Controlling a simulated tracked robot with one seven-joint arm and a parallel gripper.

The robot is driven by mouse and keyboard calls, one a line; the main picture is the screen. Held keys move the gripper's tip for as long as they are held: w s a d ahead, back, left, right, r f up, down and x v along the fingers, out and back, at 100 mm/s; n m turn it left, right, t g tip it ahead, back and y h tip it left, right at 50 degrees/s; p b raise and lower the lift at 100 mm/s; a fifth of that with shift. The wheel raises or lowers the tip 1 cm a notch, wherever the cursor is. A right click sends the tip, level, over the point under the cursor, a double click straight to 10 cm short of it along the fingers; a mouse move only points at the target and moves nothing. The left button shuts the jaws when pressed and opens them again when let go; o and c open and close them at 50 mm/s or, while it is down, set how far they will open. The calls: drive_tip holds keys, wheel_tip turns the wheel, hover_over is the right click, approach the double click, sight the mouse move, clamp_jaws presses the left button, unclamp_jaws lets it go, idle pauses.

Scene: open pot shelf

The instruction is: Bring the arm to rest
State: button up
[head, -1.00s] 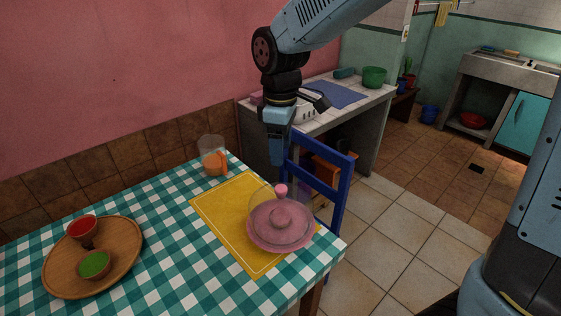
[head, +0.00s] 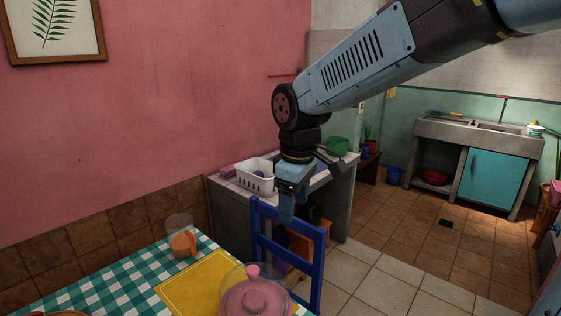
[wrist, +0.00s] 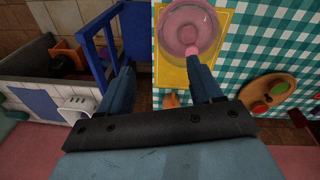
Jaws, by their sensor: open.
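My arm reaches in from the upper right of the head view.
The checkered table (head: 95,282) holds a yellow mat (head: 185,290), a pink dish (head: 243,303) under a clear cover, and a jug (head: 182,240). A blue chair (head: 318,268) stands beside it. A counter behind carries a white basket (head: 254,178). Open floor lies right.

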drive_tip(key=s+d+r+m+t, duration=0.2)
drive_tip(key=s+d+m, duration=0.3)
drive_tip(key=d, duration=0.5)
drive_tip(key=s+d+r+m+t, duration=0.2)
drive_tip(key=s+d+m, duration=0.4)
drive_tip(key=d, duration=0.5)
drive_tip(key=shift+d+r+m, duration=0.2)
drive_tip(key=shift+r+m, duration=0.1)
drive_tip(key=shift+m, duration=0.4)
drive_tip(key=shift+c, duration=0.2)
